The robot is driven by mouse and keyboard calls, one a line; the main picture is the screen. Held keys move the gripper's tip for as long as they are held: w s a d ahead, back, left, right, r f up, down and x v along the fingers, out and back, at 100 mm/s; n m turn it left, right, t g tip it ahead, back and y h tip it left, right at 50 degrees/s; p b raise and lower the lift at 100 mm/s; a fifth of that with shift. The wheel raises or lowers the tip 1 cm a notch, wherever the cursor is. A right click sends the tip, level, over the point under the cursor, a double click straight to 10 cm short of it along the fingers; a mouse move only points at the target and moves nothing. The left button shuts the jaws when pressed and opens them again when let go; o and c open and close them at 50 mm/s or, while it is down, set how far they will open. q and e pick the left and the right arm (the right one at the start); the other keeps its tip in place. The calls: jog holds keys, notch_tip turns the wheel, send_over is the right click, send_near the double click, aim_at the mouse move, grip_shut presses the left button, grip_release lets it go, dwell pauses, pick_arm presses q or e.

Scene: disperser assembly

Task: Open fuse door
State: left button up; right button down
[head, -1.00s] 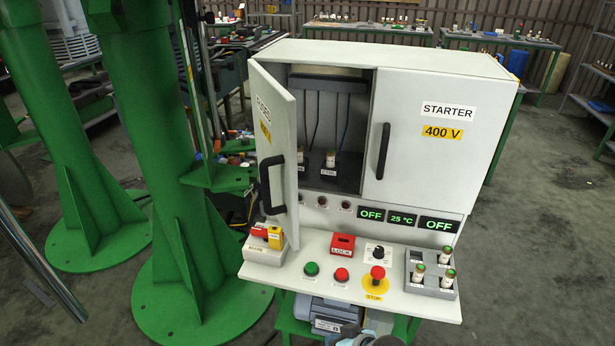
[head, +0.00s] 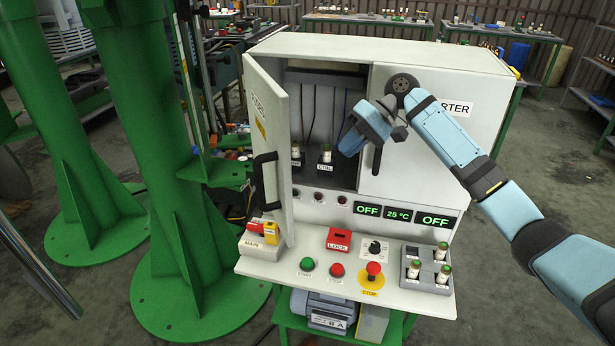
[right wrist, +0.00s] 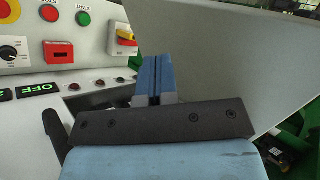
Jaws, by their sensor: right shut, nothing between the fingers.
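The fuse door (head: 269,130) is the left door of the grey cabinet, with a black handle (head: 265,181). It stands swung open toward the front, showing the compartment (head: 320,165) behind it. My right gripper (head: 349,140) is shut and empty in front of the right part of the opening, apart from the door in the head view. In the right wrist view its blue fingers (right wrist: 154,78) are together, with a large grey panel (right wrist: 205,60), seemingly the fuse door, beyond them; contact cannot be told. My left gripper is not in view.
The STARTER door (head: 430,150) is shut, partly behind my right arm. Small labelled fuses (head: 325,154) stand inside the compartment. The ledge below carries a MAIN switch (head: 264,236), a red LOCK block (head: 339,240), buttons and a grey fuse holder (head: 428,270).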

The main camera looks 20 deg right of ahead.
pick_arm(q)
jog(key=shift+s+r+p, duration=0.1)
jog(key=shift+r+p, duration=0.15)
jog(key=shift+p, duration=0.3)
pick_arm(e)
jog(key=a+r+x, duration=0.2)
jog(key=x, duration=1)
jog(key=shift+a+f, duration=0.2)
jog(key=shift+f, duration=0.05)
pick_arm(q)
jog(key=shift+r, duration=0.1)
